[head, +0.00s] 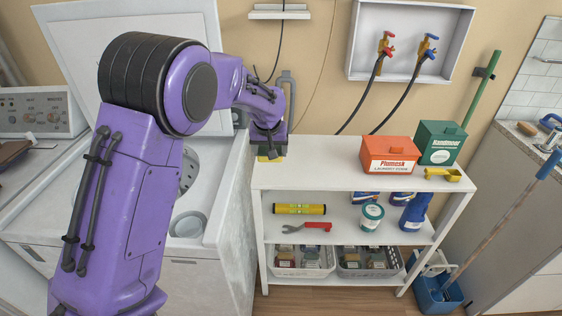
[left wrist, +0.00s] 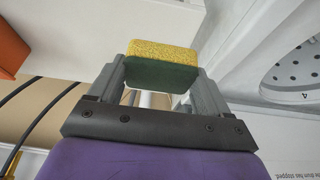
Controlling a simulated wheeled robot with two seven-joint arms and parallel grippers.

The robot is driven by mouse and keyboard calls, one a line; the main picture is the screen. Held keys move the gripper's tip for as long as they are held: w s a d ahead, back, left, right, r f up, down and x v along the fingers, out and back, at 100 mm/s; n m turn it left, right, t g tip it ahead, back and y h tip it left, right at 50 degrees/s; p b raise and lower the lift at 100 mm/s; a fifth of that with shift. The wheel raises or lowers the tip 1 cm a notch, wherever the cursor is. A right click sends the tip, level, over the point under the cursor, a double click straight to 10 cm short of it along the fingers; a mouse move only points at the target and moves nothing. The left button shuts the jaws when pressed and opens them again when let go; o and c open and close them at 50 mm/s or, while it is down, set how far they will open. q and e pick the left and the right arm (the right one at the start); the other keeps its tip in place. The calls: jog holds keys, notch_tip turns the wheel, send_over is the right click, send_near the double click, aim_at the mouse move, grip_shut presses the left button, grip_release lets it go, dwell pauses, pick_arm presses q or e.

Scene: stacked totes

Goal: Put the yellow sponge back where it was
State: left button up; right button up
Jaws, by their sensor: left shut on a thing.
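My left gripper (head: 268,146) is shut on the yellow sponge (head: 265,158), at the left end of the shelf unit's white top (head: 315,165). In the left wrist view the sponge (left wrist: 162,52) is yellow on one face and dark green on the other. The fingers of the left gripper (left wrist: 160,78) press on its two ends. In the head view the gripper hides most of the sponge, and I cannot tell if it touches the shelf top. My right gripper is not in view.
A red box (head: 389,155), a green box (head: 441,143) and a yellow scoop (head: 443,174) stand at the shelf top's right. Its left and middle are clear. An open washing machine (head: 228,190) stands to the left. A blue bucket (head: 437,295) is at lower right.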

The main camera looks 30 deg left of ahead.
pick_arm(q)
jog(key=w+f, duration=0.2)
jog(key=w+a+f+p, duration=0.1)
jog(key=w+f, duration=0.1)
jog(key=w, duration=0.1)
jog(key=w+a+f+p, duration=0.1)
jog(key=w+f, duration=0.2)
jog(key=f, duration=0.1)
jog(key=f+p, duration=0.2)
jog(key=shift+w+f, duration=0.2)
jog(key=shift+w, duration=0.05)
jog(key=shift+f, duration=0.3)
jog(key=o, duration=0.9)
jog(key=shift+c, duration=0.2)
jog(key=shift+r, duration=0.3)
jog(key=b+v, duration=0.2)
jog(key=v, duration=0.9)
jog(key=shift+d+r, duration=0.15)
jog(key=shift+r, duration=0.15)
